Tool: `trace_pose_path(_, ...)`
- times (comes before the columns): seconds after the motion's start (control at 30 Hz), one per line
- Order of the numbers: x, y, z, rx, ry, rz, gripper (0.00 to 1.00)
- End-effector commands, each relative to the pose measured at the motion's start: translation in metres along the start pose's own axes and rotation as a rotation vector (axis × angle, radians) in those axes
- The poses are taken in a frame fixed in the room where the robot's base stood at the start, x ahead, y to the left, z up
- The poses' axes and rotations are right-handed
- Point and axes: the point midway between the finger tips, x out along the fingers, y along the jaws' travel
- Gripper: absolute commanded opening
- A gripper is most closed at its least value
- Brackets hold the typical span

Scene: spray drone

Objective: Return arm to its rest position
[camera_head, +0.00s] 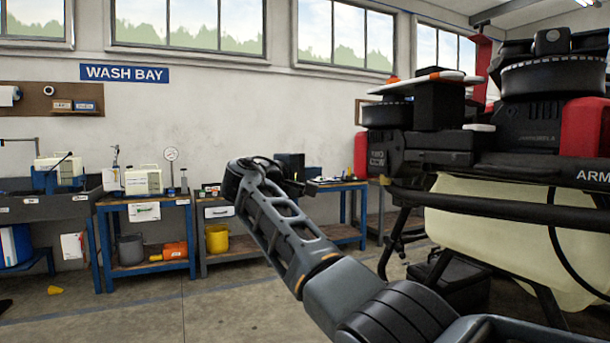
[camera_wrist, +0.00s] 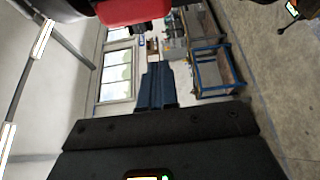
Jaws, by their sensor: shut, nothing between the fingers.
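My arm reaches up and to the left from the bottom right of the head view, bent at its joints, with my gripper (camera_head: 296,186) at its far end in front of the workbenches. In the head view the fingers are small and partly hidden by the wrist. In the wrist view my gripper (camera_wrist: 157,70) shows as two dark fingers lying together, shut, with nothing between them. The large spray drone (camera_head: 480,150), with a pale tank (camera_head: 490,225) and black frame, stands at the right, beside my arm and apart from the gripper.
Blue-framed workbenches (camera_head: 150,201) with bottles and a gauge stand along the back wall. A sink bench (camera_head: 45,208) is at the left. A yellow bucket (camera_head: 217,238) sits on a low shelf. The concrete floor (camera_head: 130,315) at the lower left is mostly clear.

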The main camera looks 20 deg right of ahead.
Motion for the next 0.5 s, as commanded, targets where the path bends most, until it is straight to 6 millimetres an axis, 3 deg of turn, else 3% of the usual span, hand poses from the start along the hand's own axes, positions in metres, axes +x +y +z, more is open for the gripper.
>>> trace_pose_path(0.13,-0.017,0.000,0.000,0.000,0.000,0.001,0.00)
trace_pose_path(0.37,-0.025,-0.001,0.001,-0.001,0.000,0.000,0.00)
trace_pose_path(0.5,-0.028,-0.028,-0.003,-0.004,0.037,-0.025,0.00)
